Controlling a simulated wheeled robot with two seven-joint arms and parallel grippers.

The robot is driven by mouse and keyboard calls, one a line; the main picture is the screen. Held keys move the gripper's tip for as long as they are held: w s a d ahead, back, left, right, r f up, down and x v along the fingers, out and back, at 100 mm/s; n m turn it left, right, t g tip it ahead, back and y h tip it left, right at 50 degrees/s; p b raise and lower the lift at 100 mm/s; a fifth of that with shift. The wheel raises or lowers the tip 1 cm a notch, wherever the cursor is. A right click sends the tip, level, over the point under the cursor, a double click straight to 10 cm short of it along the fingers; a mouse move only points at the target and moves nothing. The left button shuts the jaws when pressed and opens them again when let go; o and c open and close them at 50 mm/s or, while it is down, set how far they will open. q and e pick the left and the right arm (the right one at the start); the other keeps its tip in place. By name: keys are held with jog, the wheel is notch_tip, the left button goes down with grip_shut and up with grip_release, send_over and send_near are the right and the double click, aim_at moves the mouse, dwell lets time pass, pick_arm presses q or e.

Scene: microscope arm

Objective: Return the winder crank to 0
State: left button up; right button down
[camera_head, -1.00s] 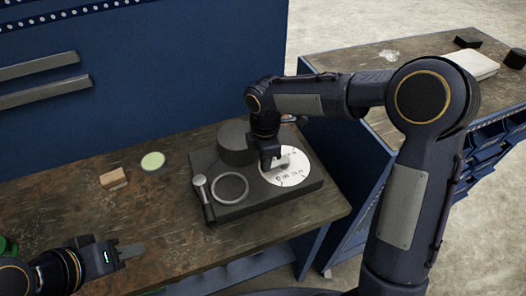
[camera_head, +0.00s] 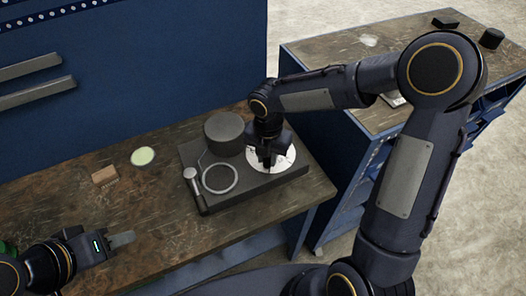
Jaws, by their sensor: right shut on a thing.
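A dark winder base (camera_head: 240,191) lies on the wooden workbench. A white dial (camera_head: 288,160) with dark markings sits on its right part. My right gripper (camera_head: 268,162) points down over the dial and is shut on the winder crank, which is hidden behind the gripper. The dial's numbers are too small and too covered to read. My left gripper (camera_head: 122,240) hovers over the bench at the lower left, away from the base; whether its jaws are open is unclear.
The base also carries a black cylinder (camera_head: 224,133), a pale ring (camera_head: 220,178) and a lever with a light knob (camera_head: 190,173). A tan block (camera_head: 104,175) and a pale green disc (camera_head: 143,156) lie to the left. A second bench (camera_head: 340,55) stands right.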

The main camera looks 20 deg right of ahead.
jog(key=shift+d+r+n, duration=0.1)
jog(key=shift+d+n, duration=0.15)
jog(key=shift+n, duration=0.15)
dwell(0.3)
jog(key=c, duration=1.2)
grip_release()
jog(key=shift+s, duration=0.1)
notch_tip(320, 180, up, 8)
jog(key=shift+f, duration=0.15)
